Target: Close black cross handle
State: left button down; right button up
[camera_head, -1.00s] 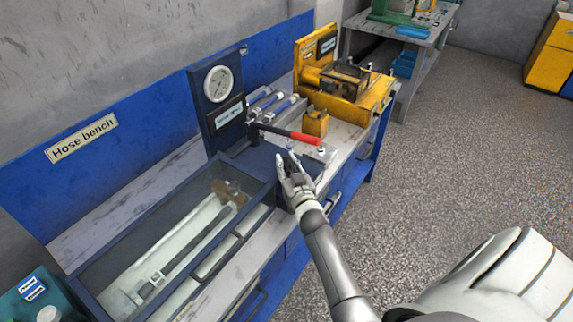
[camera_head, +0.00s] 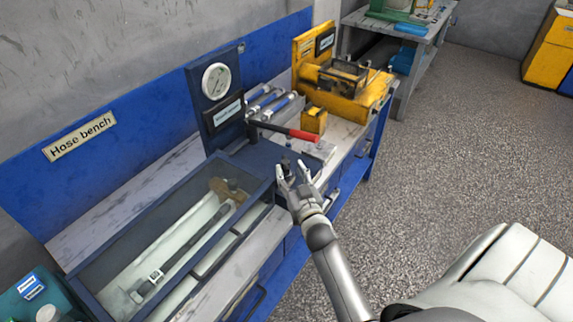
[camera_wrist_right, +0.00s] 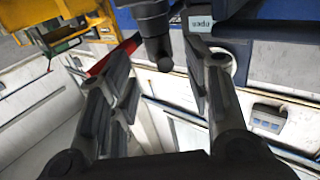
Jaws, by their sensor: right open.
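A black handle (camera_wrist_right: 155,28) shows at the top of the right wrist view as a dark round part with a short bar pointing down. It is small and mostly hidden in the head view (camera_head: 286,164), on the dark blue unit at the bench front. Its full cross shape cannot be made out. My right gripper (camera_head: 292,172) is open at the front of that unit. In the wrist view its fingers (camera_wrist_right: 158,75) stand apart, with the bar's end between their far parts. I see no clear contact. My left gripper is not in view.
A red-gripped lever (camera_head: 300,134) reaches out above the handle. A glass-topped case (camera_head: 262,190) lies to the left, and a gauge panel (camera_head: 216,82) stands behind. A yellow machine (camera_head: 350,105) is further back. An "open" label (camera_wrist_right: 201,22) sits beside the handle.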

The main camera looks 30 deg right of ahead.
jog(key=v, duration=0.6)
jog(key=shift+s, duration=0.3)
jog(key=shift+o, duration=0.2)
jog(key=shift+a+r, duration=0.1)
jog(key=shift+r, duration=0.05)
